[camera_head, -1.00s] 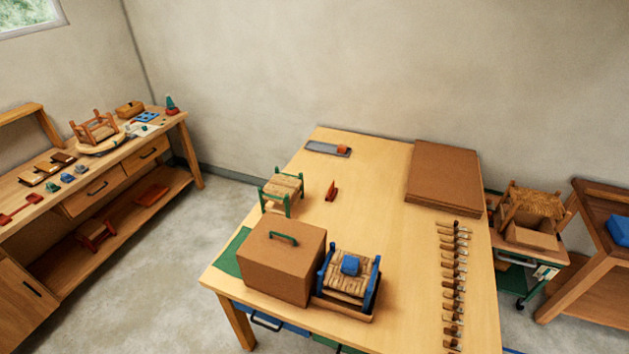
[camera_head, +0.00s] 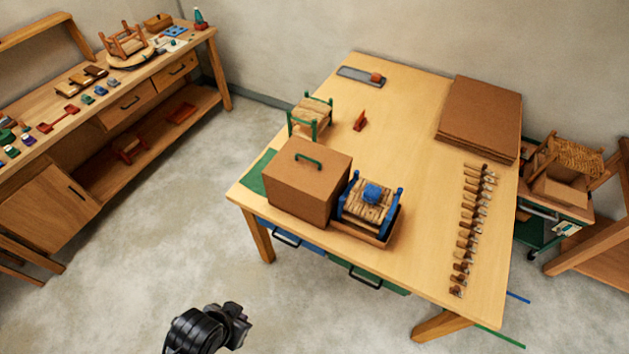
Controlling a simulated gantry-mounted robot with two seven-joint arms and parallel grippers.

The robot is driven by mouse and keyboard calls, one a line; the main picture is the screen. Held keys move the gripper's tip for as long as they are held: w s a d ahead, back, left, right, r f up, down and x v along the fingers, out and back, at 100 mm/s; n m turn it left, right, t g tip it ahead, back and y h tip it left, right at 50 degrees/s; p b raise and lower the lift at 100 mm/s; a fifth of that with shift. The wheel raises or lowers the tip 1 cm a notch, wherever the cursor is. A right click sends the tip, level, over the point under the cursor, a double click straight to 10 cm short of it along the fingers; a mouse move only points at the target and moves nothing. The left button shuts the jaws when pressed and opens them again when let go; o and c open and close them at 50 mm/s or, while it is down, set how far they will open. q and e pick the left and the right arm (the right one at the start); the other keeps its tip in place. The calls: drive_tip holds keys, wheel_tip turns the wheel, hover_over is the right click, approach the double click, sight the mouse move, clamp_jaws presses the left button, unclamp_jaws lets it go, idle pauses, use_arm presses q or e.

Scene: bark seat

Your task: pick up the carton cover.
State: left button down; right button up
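The carton cover (camera_head: 309,185) is a brown box with a green handle (camera_head: 309,160) on its top. It stands upright on the near left part of the wooden table. A dark part of my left arm shows at the bottom edge, with what looks like my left gripper (camera_head: 236,324) at its end. It is over the floor, in front of the table and well apart from the cover. Its fingers cannot be made out. My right gripper is not in view. What is under the cover is hidden.
Brown sheets (camera_head: 480,115) and a row of tools (camera_head: 473,225) lie on the table's right.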

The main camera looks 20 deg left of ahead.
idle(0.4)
use_arm(q)
drive_tip(key=c, duration=1.1)
unclamp_jaws()
drive_tip(key=shift+o, duration=0.2)
drive_tip(key=shift+w, duration=0.1)
